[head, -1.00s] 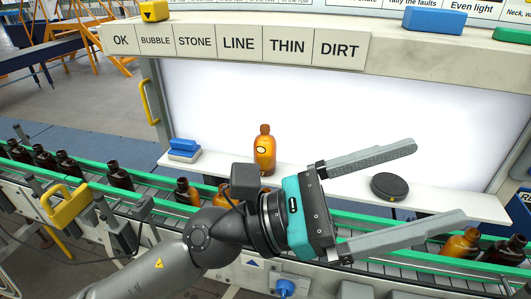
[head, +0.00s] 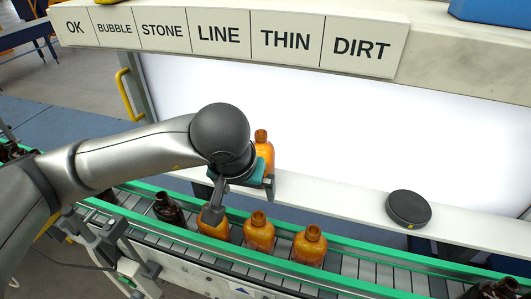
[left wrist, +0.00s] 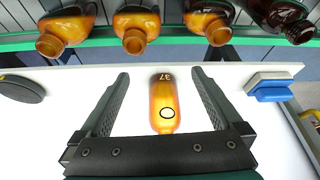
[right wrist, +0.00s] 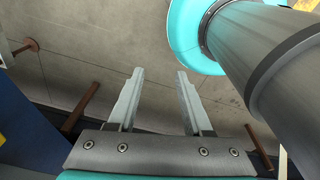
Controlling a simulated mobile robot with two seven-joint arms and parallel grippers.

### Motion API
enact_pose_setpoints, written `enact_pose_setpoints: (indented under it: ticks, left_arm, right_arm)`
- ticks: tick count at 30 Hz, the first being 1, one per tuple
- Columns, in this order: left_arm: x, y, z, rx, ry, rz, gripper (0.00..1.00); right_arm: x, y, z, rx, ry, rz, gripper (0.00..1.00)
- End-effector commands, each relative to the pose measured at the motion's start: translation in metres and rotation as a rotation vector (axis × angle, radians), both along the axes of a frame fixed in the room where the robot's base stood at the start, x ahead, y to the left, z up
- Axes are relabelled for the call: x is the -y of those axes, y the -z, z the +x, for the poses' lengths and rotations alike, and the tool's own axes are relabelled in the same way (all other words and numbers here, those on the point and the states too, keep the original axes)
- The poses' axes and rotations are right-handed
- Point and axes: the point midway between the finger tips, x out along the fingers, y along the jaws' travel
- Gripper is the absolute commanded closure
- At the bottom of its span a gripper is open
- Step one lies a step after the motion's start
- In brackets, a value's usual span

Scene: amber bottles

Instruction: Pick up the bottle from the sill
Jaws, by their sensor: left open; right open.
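The amber bottle (head: 263,151) stands on the white sill (head: 340,199) in the head view, partly hidden behind my left wrist. My left gripper (head: 241,195) is open and empty in the head view. My right gripper (right wrist: 159,72) is open and empty over grey floor, and is out of the head view.
Amber bottles (head: 259,233) and a dark bottle (head: 168,207) stand on the green-railed conveyor in front of the sill. A black disc (head: 408,208) lies on the sill to the right. A blue block (left wrist: 270,88) also sits on the sill. The label board (head: 230,35) overhangs above.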

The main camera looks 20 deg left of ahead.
Motion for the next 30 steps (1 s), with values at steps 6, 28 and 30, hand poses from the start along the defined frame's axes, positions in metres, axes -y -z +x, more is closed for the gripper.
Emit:
enact_pose_setpoints:
  ticks: [6, 28, 30]
  left_arm:
    - [-0.001, -0.002, 0.027, -0.002, -0.004, -0.001, 0.00]
    - [-0.004, -0.001, 0.091, -0.002, -0.002, -0.004, 0.00]
    - [-0.005, -0.001, 0.098, -0.002, -0.002, -0.003, 0.00]
  right_arm:
    - [0.001, -0.009, -0.022, -0.031, 0.000, -0.002, 0.50]
    - [0.001, -0.026, -0.017, -0.025, 0.000, -0.001, 0.50]
    - [0.000, -0.028, -0.017, -0.025, 0.000, -0.001, 0.50]
